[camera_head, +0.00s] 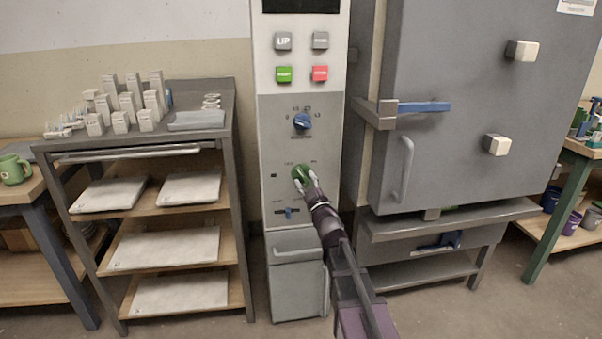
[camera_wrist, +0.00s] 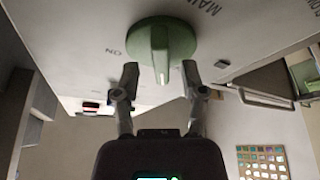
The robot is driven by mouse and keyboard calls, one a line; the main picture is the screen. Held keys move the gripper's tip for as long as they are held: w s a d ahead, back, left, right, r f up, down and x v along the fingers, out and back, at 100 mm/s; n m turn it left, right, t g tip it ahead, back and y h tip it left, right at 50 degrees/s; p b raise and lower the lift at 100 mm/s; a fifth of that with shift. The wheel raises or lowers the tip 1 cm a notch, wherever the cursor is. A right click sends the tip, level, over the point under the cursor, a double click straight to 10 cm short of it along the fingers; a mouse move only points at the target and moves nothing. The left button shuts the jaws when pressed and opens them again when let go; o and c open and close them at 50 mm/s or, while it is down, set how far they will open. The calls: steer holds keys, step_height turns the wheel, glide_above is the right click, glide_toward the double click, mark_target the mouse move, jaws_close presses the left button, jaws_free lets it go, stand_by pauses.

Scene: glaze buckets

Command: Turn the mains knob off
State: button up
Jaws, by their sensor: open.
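The green round mains knob (camera_head: 301,172) is on the lower half of the grey control panel. In the wrist view the knob (camera_wrist: 176,33) shows large, with a raised grip ridge pointing towards my gripper. The lettering "ON" is to its left and "MAIN..." is at its upper right. My gripper (camera_head: 305,182) is in front of the knob. In the wrist view my gripper (camera_wrist: 160,76) is open, one finger on each side of the ridge. A gap shows between each finger and the ridge. In the head view my fingers partly hide the knob.
A blue dial (camera_head: 302,121) and several push buttons sit above the knob, and a small blue switch (camera_head: 288,213) is below. The grey kiln (camera_head: 480,130) with a blue latch stands to the right. A shelf rack (camera_head: 238,150) with white slabs stands to the left.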

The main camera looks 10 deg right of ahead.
steer(key=shift+w+a+r, duration=0.2)
steer(key=shift+w, duration=0.3)
jaws_close()
steer(key=shift+n, duration=0.5)
steer(key=shift+n+g+y+p, duration=0.5)
steer(key=shift+n+y+p, duration=0.15)
steer(key=shift+n, duration=0.75)
